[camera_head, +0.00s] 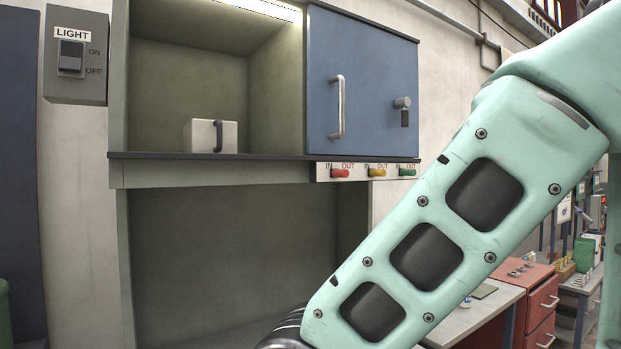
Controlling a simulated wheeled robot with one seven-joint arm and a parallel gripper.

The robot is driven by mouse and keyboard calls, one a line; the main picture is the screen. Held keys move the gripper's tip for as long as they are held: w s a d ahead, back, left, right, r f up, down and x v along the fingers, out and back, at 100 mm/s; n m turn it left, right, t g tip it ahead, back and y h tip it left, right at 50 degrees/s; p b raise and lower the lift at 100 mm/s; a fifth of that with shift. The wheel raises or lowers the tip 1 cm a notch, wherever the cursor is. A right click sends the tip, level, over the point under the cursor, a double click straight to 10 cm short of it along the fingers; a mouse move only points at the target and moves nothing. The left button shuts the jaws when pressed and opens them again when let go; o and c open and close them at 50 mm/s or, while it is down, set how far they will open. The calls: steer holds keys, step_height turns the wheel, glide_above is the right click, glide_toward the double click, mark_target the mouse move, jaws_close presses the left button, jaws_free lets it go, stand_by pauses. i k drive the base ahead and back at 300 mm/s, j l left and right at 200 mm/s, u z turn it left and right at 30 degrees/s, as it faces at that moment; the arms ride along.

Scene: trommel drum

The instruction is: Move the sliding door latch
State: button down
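A blue door (362,88) covers the right part of a grey-green cabinet (118,90). It has a vertical silver bar handle (337,107) near its left edge. A small latch (403,110) with a silver round part and a black lever hanging down sits near its right edge. The cabinet's left part is open and lit. My mint-green arm crosses the right and lower middle of the view. My gripper is not in view, so its state and its distance from the latch are hidden.
A white block with a dark handle (211,136) stands on the cabinet shelf. Red, yellow and green knobs marked IN and OUT line the strip (364,171) under the door. A light switch (72,57) is at upper left. Red drawers (537,300) and benches stand at lower right.

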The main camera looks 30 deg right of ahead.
mark_target(404, 103)
steer(key=z, duration=1.15)
